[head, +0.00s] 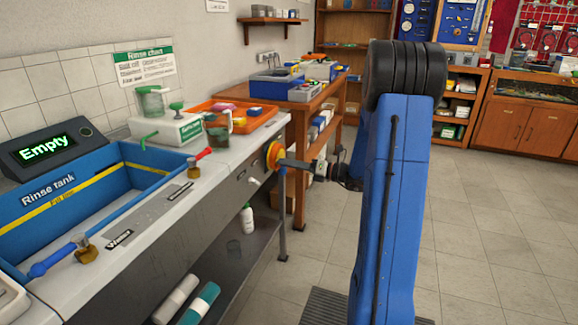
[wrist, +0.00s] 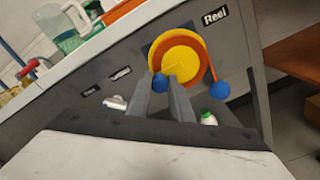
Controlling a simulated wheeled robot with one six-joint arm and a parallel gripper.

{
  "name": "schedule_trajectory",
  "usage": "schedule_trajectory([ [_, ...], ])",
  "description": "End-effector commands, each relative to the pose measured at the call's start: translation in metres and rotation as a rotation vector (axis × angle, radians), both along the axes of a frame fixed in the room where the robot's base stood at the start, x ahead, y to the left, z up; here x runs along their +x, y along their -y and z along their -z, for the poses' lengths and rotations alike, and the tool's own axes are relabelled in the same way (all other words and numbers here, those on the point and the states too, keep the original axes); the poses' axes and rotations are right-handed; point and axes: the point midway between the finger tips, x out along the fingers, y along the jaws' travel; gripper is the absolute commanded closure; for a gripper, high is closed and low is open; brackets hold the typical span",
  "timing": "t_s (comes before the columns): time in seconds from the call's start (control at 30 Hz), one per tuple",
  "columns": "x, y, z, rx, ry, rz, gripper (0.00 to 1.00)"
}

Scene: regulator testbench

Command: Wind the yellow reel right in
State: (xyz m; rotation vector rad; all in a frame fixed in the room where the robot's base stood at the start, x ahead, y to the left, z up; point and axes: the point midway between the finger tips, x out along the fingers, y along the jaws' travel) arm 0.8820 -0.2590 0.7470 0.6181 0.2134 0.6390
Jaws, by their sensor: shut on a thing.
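The yellow reel (wrist: 176,50) with an orange rim is mounted on the grey front panel of the bench, beside a "Reel" label (wrist: 215,17). In the head view the reel (head: 273,153) is seen nearly edge-on, partly hidden by my gripper (head: 284,162). In the wrist view my gripper (wrist: 158,86) has its two grey fingers on either side of a blue knob (wrist: 160,84) at the reel's lower edge, shut on it. An orange hose (wrist: 209,61) runs down the reel's right side to a blue ball (wrist: 222,87), which hangs beside the reel, clear of the fingers.
The blue rinse tank (head: 60,215) and an orange tray (head: 262,118) are on the bench top. A white bottle with a green cap (head: 247,218) stands on the shelf below. A wooden table (head: 307,106) stands behind. The floor to the right is open.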

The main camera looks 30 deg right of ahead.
Motion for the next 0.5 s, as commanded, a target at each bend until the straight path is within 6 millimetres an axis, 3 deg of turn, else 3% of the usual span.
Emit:
schedule_trajectory([
  [0.27,0.0002,0.0007,-0.0007,0.003,0.000,0.001,1.00],
  [0.3,0.0002,0.0007,-0.0007,0.003,0.000,0.001,0.74],
  [0.33,0.0001,0.0007,-0.0007,0.003,0.000,0.001,0.66],
  [0.37,0.0001,0.0007,-0.0007,0.002,0.001,0.001,0.62],
  [0.5,0.0001,0.0005,-0.0006,0.001,0.000,0.001,0.62],
])
